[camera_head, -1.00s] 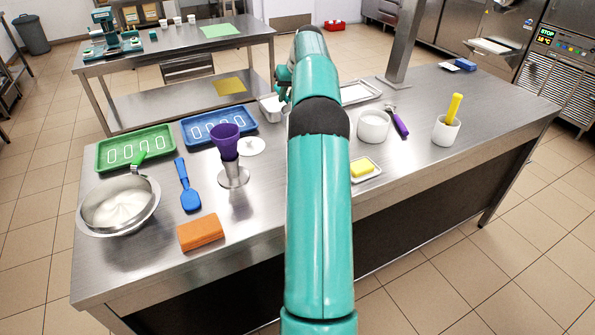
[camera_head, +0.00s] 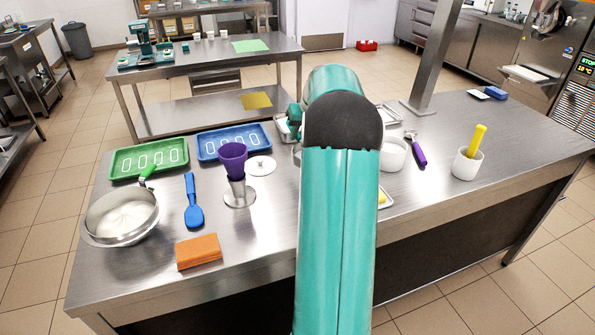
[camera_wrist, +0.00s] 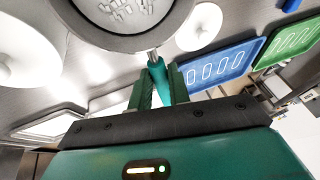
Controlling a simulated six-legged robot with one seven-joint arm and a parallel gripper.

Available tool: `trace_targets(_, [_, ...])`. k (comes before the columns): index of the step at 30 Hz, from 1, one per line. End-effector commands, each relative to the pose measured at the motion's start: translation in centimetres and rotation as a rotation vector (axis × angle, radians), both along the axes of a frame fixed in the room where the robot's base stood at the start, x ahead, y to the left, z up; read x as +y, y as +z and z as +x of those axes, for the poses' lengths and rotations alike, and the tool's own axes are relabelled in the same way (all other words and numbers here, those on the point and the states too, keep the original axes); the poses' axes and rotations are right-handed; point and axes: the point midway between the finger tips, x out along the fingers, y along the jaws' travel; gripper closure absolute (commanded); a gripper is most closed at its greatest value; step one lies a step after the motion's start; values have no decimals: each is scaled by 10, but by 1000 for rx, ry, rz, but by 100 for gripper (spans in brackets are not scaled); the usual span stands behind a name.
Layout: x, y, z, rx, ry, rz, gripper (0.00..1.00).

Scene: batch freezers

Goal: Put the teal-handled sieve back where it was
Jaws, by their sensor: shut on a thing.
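In the wrist view, my gripper (camera_wrist: 160,90) is shut on the teal handle of the sieve (camera_wrist: 158,75). The handle lies between both fingers, and a short metal neck joins it to a round, pale-rimmed head at the top edge, partly cut off. Pale marks show inside the head. Whether the head touches anything beneath it cannot be told. In the head view, my teal arm hides the sieve and most of my gripper; only a dark teal part shows left of the arm, near a pale container (camera_head: 283,131).
The blue tray (camera_head: 203,158) and green tray (camera_head: 118,172) lie left of my arm. A steel pan (camera_head: 97,238), blue spatula (camera_head: 193,214) and orange block (camera_head: 199,251) sit nearer. A white pot (camera_head: 392,154) stands right.

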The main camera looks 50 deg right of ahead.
Motion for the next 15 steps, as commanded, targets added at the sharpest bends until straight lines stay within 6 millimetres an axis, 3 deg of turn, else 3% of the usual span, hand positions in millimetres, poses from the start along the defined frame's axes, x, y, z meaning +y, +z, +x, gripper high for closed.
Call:
trace_targets(6, [31, -32, -19, 2, 1, 4, 100])
trace_targets(15, [50, -62, -32, -1, 5, 1, 100])
